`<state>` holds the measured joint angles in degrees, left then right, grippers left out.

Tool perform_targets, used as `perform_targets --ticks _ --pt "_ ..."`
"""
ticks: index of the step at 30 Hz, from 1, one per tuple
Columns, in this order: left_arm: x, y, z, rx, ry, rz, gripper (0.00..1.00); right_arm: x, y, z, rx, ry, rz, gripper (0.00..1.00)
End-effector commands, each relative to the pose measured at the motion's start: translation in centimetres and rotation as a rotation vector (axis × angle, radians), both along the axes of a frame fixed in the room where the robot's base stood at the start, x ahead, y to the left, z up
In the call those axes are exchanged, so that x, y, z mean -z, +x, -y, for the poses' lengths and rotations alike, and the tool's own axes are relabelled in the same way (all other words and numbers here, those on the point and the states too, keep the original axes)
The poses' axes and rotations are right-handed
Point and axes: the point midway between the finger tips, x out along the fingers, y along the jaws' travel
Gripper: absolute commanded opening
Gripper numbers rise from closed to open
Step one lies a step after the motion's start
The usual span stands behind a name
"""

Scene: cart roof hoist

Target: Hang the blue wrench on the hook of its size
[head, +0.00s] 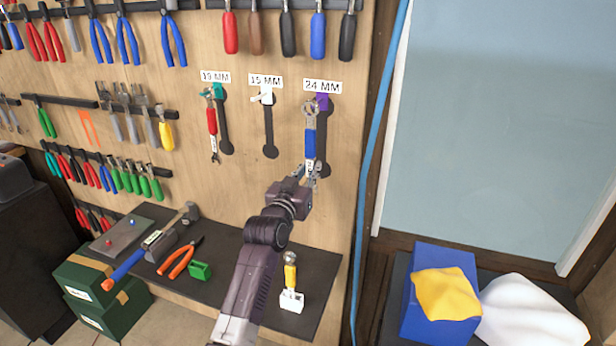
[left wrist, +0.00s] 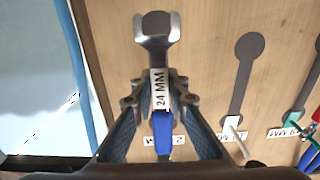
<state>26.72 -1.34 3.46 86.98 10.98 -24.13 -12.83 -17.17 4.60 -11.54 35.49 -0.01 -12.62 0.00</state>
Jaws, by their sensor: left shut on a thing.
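My left gripper (head: 311,172) is shut on the blue wrench (head: 310,140), upright with its metal head up. A 24 MM tag shows on the wrench (left wrist: 162,125) in the left wrist view. The wrench head is in front of the board beside the purple hook (head: 323,102) under the 24 MM label (head: 322,86); whether it touches the hook I cannot tell. In the left wrist view the wrench and gripper hide that hook. The white hook (head: 266,97) under 15 MM is empty. A red wrench (head: 212,121) hangs at the teal hook (head: 217,90) under 19 MM.
A yellow-handled wrench (head: 290,273) stands in a white holder on the dark bench (head: 235,262). Screwdrivers (head: 288,33) hang above. A blue hose (head: 371,130) runs down the board's right edge.

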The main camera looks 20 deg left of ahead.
Motion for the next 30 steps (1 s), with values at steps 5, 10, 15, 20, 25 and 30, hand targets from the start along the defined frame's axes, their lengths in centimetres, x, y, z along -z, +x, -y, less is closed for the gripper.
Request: perform_targets --ticks 5,10,15,20,25,30 --pt "0.1 1.1 0.0 0.000 -0.001 0.003 0.00 1.1 0.0 0.2 0.001 -0.003 0.001 0.34" --pt "0.1 2.2 0.1 0.000 -0.001 0.003 0.00 1.9 0.0 0.2 0.002 -0.003 0.001 0.34" --pt "0.2 3.2 0.1 0.000 -0.001 0.003 0.00 2.7 0.0 0.2 0.002 -0.003 0.001 0.34" --pt "0.4 4.0 0.2 0.000 0.000 0.002 0.00 3.3 0.0 0.2 0.002 -0.002 0.000 0.34" --pt "0.7 4.5 0.2 0.000 0.000 0.002 0.00 3.6 0.0 0.2 0.002 -0.002 0.000 0.34" --pt "0.8 4.7 0.2 0.000 0.000 0.002 0.00 3.6 0.0 0.2 0.002 -0.002 0.000 0.34"
